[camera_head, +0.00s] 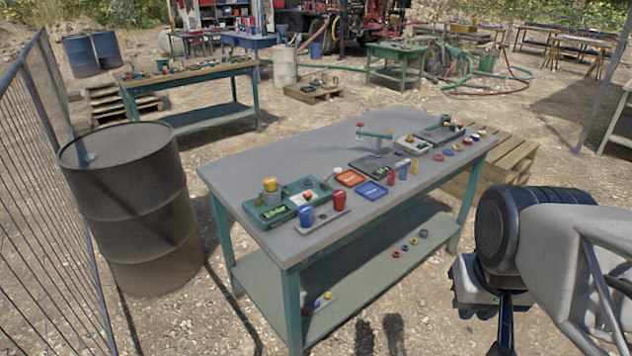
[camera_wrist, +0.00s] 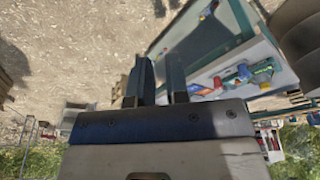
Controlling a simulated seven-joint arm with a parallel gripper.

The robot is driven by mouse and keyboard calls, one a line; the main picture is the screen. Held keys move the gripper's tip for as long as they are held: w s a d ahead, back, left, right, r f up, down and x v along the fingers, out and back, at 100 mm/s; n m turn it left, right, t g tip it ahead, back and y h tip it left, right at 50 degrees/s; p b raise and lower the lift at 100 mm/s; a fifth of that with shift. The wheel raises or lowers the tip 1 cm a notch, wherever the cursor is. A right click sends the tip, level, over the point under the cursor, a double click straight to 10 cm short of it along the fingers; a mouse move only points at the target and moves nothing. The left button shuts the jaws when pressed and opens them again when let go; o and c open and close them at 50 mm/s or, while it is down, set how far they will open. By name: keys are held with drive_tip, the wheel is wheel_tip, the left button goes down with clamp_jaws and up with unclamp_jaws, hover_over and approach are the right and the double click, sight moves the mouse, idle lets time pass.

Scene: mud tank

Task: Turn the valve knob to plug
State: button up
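Several small fittings stand on the grey-topped workbench (camera_head: 300,150). A green tray (camera_head: 285,212) at its near left end holds a yellow cylinder (camera_head: 271,190) and an orange knob (camera_head: 308,196). A green-handled lever with a red end (camera_head: 375,135) stands on a dark base near the middle of the bench. I cannot tell which part is the valve knob or where its plug mark is. My gripper (camera_head: 503,335) hangs right of the bench, apart from everything on it. In the wrist view its two fingers (camera_wrist: 161,85) are apart with nothing between them.
Blue and red cups (camera_head: 339,201) stand by the tray's near side. A dark drum (camera_head: 133,210) and wire fence are at left. A wooden pallet (camera_head: 508,157) lies behind the bench's right end.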

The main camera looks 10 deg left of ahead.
drive_tip(key=o, duration=0.5)
drive_tip(key=shift+w+a+r, duration=0.1)
drive_tip(key=shift+w+r, duration=0.1)
drive_tip(key=shift+w, duration=0.2)
drive_tip(key=shift+c, duration=0.2)
drive_tip(key=o, duration=0.3)
drive_tip(key=w+a+r+n, duration=0.1)
drive_tip(key=w, duration=0.4)
drive_tip(key=w+a+r+n, duration=0.1)
drive_tip(key=w+a, duration=0.1)
drive_tip(key=w, duration=0.4)
drive_tip(key=w+a+r+n, duration=0.1)
drive_tip(key=w+r, duration=0.1)
drive_tip(key=w, duration=0.4)
drive_tip(key=shift+a+g, duration=0.25)
drive_tip(key=shift+g, duration=0.15)
drive_tip(key=n+g, duration=0.2)
drive_tip(key=n, duration=0.7)
hover_over(307, 192)
drive_tip(key=f, duration=1.7)
drive_tip(key=shift+s+d+f, duration=0.3)
drive_tip(key=shift+d+f, duration=0.05)
drive_tip(key=shift+w+a+f, duration=0.25)
drive_tip(key=shift+a, duration=0.05)
drive_tip(key=shift+f, duration=0.1)
drive_tip(key=shift+f, duration=3.85)
